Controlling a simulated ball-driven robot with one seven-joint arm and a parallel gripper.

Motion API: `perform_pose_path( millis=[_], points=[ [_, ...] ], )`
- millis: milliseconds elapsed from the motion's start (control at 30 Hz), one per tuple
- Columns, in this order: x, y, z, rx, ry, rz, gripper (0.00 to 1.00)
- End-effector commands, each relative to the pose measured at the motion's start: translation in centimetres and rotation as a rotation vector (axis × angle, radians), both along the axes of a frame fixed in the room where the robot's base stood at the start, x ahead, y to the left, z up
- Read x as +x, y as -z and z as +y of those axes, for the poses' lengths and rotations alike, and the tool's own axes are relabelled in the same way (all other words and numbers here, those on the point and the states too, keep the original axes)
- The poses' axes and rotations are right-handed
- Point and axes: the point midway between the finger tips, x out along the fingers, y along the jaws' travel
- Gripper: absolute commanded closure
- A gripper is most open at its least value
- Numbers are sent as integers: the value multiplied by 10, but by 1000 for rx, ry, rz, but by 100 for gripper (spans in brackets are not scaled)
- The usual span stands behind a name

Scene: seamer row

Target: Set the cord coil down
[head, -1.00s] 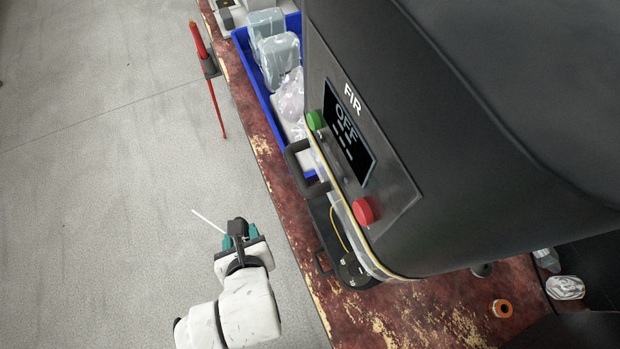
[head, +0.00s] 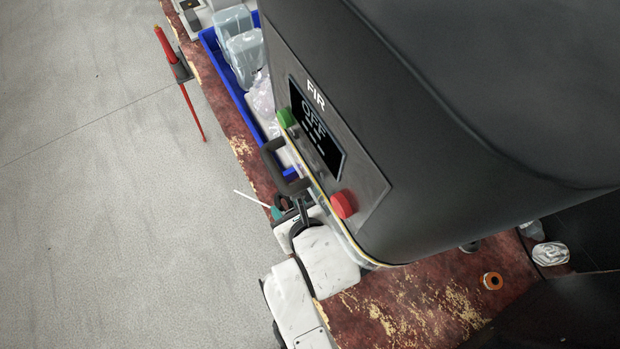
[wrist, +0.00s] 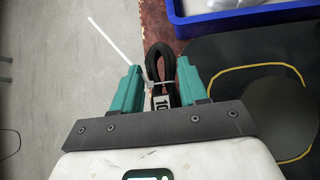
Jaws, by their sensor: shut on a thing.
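The cord coil (wrist: 161,66) is a black looped cord with a white tie and a tag marked "10". In the wrist view it stands between the two teal fingers of my gripper (wrist: 162,88), which are shut on it. In the head view my gripper (head: 284,206) is at the bench edge, just below the black handle of the FIR machine. The coil is hard to make out there, but the white tie end (head: 252,198) sticks out to the left. In the wrist view the coil's tip overlaps the red-brown bench edge.
The dark FIR machine (head: 440,120) with a screen reading OFF covers much of the bench. A blue bin (head: 214,50) of clear packs stands behind. An orange-ringed roll (head: 491,281) lies on the red-brown bench (head: 400,310). A red rod (head: 190,95) is at the bench's left edge.

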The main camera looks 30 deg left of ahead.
Motion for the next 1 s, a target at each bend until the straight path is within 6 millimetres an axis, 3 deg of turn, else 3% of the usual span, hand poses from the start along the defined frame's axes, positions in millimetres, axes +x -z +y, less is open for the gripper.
perform_pose_path(
  millis=[1000],
  points=[
    [45,-2,-24,4,-3,-3,100]
  ],
)
